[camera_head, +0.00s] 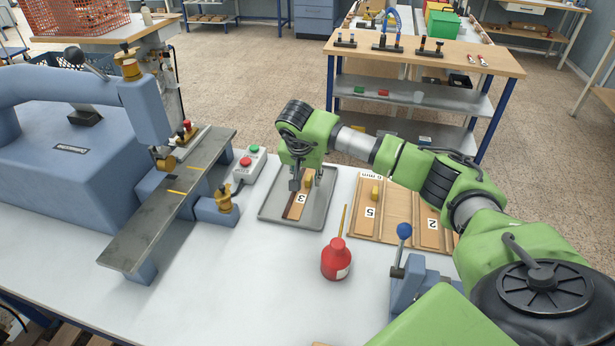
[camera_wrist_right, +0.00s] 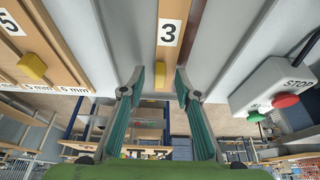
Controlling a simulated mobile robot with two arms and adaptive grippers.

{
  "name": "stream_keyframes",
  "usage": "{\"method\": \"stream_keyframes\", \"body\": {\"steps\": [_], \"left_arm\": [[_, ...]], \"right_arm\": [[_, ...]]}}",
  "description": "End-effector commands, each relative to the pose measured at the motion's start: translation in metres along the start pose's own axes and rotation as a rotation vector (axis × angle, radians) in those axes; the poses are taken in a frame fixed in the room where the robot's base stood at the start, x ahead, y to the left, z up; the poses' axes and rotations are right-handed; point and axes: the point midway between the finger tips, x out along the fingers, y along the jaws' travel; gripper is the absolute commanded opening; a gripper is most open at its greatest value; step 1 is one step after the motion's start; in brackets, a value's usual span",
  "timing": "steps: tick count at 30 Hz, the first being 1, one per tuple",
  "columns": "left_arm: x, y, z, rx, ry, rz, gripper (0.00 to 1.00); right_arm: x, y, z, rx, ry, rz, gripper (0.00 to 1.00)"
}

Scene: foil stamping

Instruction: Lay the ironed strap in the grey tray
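The grey tray (camera_head: 268,211) lies on the white bench, and its surface also shows in the wrist view (camera_wrist_right: 125,30). A wooden board marked 3 (camera_head: 300,199) lies in the tray; it also shows in the wrist view (camera_wrist_right: 170,32). A dark brown strip (camera_head: 290,209), seemingly the strap, lies along the board's left edge; its ends are hard to make out. My right gripper (camera_head: 306,181) is over the tray, pointing down. Its fingers (camera_wrist_right: 160,82) are open on either side of the board's yellow knob (camera_wrist_right: 160,70), with gaps visible. My left gripper is not in view.
A blue press (camera_head: 60,160) with a long metal plate (camera_head: 165,210) stands left. A button box (camera_head: 249,165) sits behind the tray's left side. A red bottle (camera_head: 337,260) stands in front, and a wooden rack (camera_head: 358,229) with boards 5 and 2 lies right.

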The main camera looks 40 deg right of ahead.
Motion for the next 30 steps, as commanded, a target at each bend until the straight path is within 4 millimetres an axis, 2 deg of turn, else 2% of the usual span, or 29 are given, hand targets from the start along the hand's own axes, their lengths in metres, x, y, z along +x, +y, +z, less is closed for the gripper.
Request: {"method": "stream_keyframes", "body": {"steps": [5,12,18,22,30], "left_arm": [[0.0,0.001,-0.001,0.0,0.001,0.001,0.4],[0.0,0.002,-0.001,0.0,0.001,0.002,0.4],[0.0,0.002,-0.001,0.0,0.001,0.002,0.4],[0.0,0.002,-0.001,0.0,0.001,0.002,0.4],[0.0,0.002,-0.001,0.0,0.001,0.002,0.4]], "right_arm": [[-0.026,-0.001,-0.002,-0.001,0.004,-0.005,0.3],[-0.078,-0.001,-0.002,0.0,0.004,-0.005,0.3],[-0.108,-0.001,-0.001,0.001,0.002,-0.003,0.3],[-0.116,0.0,-0.001,0.001,0.002,-0.001,0.3],[-0.118,0.0,0.0,0.0,0.001,0.0,0.3]]}}
